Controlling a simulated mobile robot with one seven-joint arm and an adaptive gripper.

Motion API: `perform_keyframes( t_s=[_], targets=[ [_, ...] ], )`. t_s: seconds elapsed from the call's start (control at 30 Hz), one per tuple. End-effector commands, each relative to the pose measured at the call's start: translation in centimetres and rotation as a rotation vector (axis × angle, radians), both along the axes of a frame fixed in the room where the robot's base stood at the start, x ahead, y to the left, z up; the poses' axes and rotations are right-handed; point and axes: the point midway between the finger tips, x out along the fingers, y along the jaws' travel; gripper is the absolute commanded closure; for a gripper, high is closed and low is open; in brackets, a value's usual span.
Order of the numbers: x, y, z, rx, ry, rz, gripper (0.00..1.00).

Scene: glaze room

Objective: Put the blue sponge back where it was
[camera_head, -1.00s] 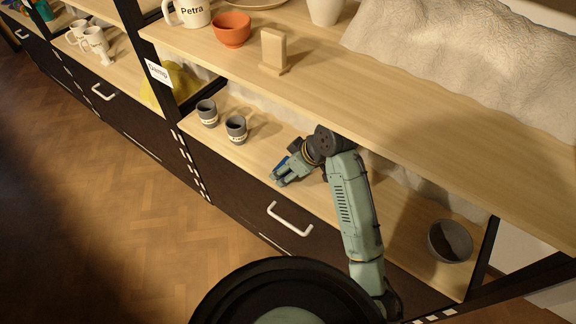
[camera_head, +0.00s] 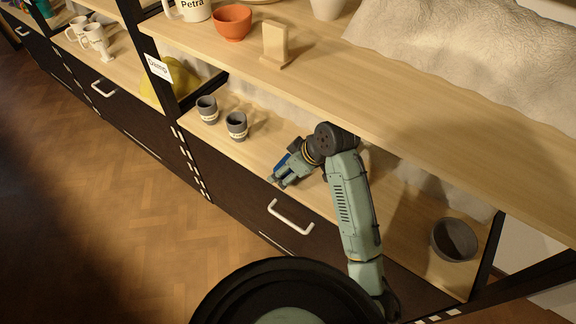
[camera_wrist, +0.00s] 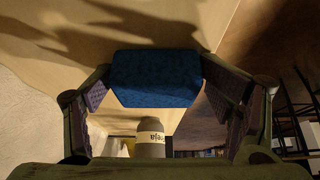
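The blue sponge (camera_wrist: 155,78) is a flat block in the wrist view, spanning the gap between my fingertips. My gripper (camera_wrist: 156,68) has a finger against each end of it and appears closed on it. In the head view, my gripper (camera_head: 280,182) is over the front edge of the lower shelf (camera_head: 258,152), right of the grey cups. Only a small blue part of the sponge (camera_head: 281,162) shows there, partly hidden by the fingers. I cannot tell whether it touches the shelf.
Two grey cups (camera_head: 236,125) stand left of my gripper. A dark bowl (camera_head: 454,240) sits at the shelf's right end. The upper shelf (camera_head: 350,85) overhangs my arm and carries an orange bowl (camera_head: 232,22) and a wooden stand (camera_head: 276,44). A drawer handle (camera_head: 290,216) is below.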

Motion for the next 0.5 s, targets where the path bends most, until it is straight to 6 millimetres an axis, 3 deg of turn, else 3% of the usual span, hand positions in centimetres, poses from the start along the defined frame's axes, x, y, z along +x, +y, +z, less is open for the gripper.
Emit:
perform_keyframes(
  t_s=[0.3,0.5],
  targets=[
    [0.0,-0.2,0.1,-0.002,0.001,-0.005,0.23],
    [0.1,-0.3,1.6,-0.001,-0.002,-0.006,0.23]
  ],
)
